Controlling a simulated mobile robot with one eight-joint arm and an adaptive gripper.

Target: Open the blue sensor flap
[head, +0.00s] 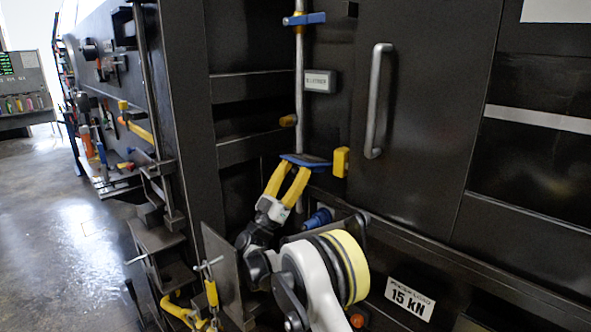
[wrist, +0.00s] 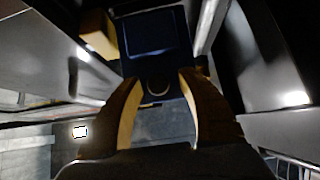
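The blue sensor flap (head: 306,160) is a flat blue plate, seen nearly edge-on in front of the vertical grey pipe in the head view. In the wrist view the flap (wrist: 152,38) is a dark blue panel with a lower tab, just beyond my fingertips. My gripper (head: 293,170) reaches up from below, its yellow fingertips right at the flap's underside. The gripper (wrist: 160,78) shows apart fingers with a clear gap in the wrist view. I cannot tell whether they touch the flap.
A yellow block (head: 341,162) sits just right of the flap. A grey door handle (head: 377,100) stands farther right, and a labelled grey box (head: 320,81) is above. A blue clamp (head: 304,19) is on the pipe higher up. Open floor (head: 70,250) lies left.

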